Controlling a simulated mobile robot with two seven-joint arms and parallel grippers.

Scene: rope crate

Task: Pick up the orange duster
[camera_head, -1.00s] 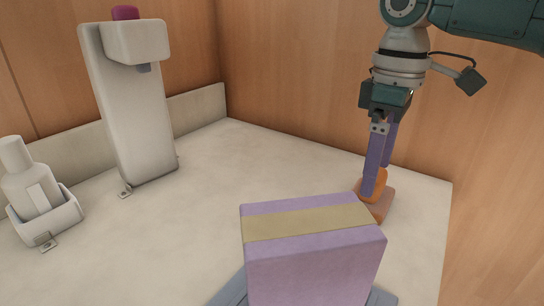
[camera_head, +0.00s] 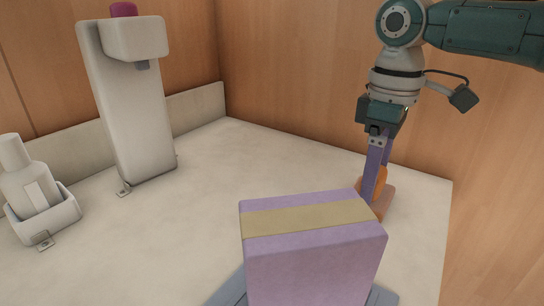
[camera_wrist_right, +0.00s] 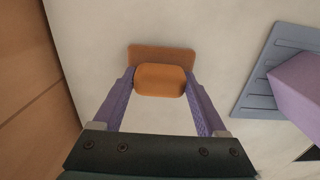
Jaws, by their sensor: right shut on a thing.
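The orange duster (camera_head: 381,184) is at the right end of the pale counter, with an orange grip on a flat brownish base. My right gripper (camera_head: 373,192) is shut on its grip, with purple fingers on both sides. In the right wrist view the orange duster (camera_wrist_right: 160,80) sits between the fingertips, its base showing beyond them. The lavender box partly hides the fingertips and base in the head view. I cannot tell whether the base touches the counter. My left gripper is not in view.
A lavender box (camera_head: 315,265) with a tan band stands in front on a blue-grey ribbed mat (camera_head: 232,291). A white dispenser (camera_head: 130,115) and a bottle (camera_head: 30,187) in a holder (camera_head: 50,222) are at left. Wooden walls close off the back. The middle counter is clear.

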